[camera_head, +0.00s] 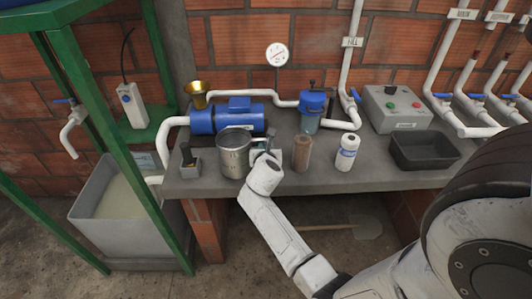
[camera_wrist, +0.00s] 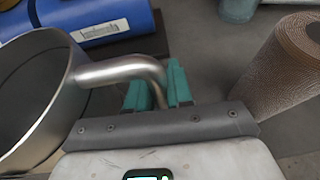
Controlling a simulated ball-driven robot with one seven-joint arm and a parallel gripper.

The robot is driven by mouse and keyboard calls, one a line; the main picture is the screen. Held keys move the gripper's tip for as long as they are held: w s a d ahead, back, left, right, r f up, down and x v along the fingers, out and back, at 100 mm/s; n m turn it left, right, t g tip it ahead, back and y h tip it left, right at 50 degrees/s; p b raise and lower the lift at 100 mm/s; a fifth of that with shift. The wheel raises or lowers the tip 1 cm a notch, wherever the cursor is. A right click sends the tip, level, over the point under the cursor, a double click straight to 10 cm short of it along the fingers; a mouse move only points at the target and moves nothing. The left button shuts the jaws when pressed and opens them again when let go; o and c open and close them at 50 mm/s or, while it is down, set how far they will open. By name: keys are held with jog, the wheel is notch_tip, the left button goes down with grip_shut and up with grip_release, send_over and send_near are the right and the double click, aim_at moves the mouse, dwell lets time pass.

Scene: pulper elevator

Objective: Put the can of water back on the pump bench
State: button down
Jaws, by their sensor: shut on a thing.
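The can is a metal, open-topped vessel (camera_head: 234,154) with a bent tube handle, at the front left of the grey pump bench (camera_head: 385,178). In the wrist view the can (camera_wrist: 30,110) fills the left side, and its handle (camera_wrist: 120,70) runs right to my gripper. My gripper (camera_wrist: 158,88) has teal fingers shut on the handle. In the head view my gripper (camera_head: 266,152) is right beside the can, over the bench. The can looks upright. I cannot tell whether its base touches the bench, and its inside looks dark, with no water clearly seen.
A blue pump (camera_head: 228,117) stands behind the can. A small switch box (camera_head: 190,162) is close on the left. Bare bench shows between the bottle and tray.

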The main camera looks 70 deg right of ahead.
jog(key=shift+f, duration=0.7)
jog(key=shift+f, duration=0.15)
jog(key=c, duration=1)
grip_release()
